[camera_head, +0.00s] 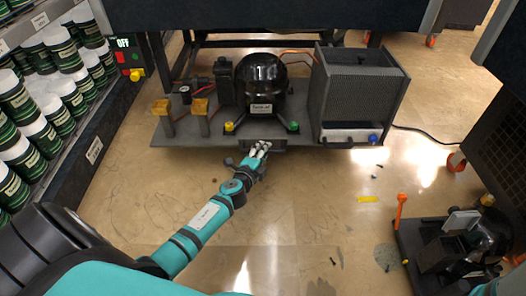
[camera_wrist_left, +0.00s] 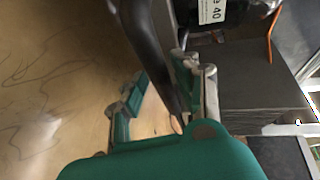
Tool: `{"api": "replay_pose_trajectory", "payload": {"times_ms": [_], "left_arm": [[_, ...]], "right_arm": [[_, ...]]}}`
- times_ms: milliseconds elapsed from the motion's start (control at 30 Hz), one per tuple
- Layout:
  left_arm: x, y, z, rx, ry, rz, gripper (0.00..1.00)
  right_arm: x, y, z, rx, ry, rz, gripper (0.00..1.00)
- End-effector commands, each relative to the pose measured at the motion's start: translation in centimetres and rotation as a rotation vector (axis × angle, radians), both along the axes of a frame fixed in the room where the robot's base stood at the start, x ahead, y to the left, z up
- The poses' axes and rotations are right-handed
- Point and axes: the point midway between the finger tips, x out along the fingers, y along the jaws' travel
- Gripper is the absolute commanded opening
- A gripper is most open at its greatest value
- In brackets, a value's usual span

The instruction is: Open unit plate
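The unit plate (camera_head: 185,131) is a flat grey board low under the dark workbench. It carries a black compressor (camera_head: 263,85) and a grey mesh box (camera_head: 358,92). A dark handle (camera_head: 264,143) sits at its front edge, partly hidden by my gripper. My left gripper (camera_head: 262,147) is at that front edge, just below the compressor. In the left wrist view, its two fingers (camera_wrist_left: 160,100) are spread, with a dark bar (camera_wrist_left: 152,45) between them. A gap shows between the bar and the left finger. My right gripper is not in view.
A shelf of green-and-white cans (camera_head: 62,85) stands at the left. A second unit (camera_head: 455,240) with a black compressor is at the lower right. Small dark bits and a yellow strip (camera_head: 368,199) lie on the floor. The floor before the plate is mostly clear.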

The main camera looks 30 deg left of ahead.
Motion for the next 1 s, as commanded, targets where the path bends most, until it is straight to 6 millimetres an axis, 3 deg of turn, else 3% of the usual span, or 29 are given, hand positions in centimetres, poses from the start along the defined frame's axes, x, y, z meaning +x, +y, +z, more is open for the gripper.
{"api": "replay_pose_trajectory", "payload": {"times_ms": [300, 467, 800, 1000], "left_arm": [[0.1, 0.0, 0.2, -0.002, -0.004, 0.0, 0.4], [-1.1, -0.2, 0.4, -0.002, -0.004, -0.001, 0.4], [-7.9, -1.2, 1.6, -0.003, -0.002, 0.0, 0.4], [-10.7, -1.6, 2.2, -0.003, -0.003, 0.0, 0.4]], "right_arm": [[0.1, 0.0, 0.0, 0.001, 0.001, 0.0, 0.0], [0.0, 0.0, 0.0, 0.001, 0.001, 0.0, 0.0], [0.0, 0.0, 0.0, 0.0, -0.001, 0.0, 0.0], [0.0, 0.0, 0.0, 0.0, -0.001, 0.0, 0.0]]}}
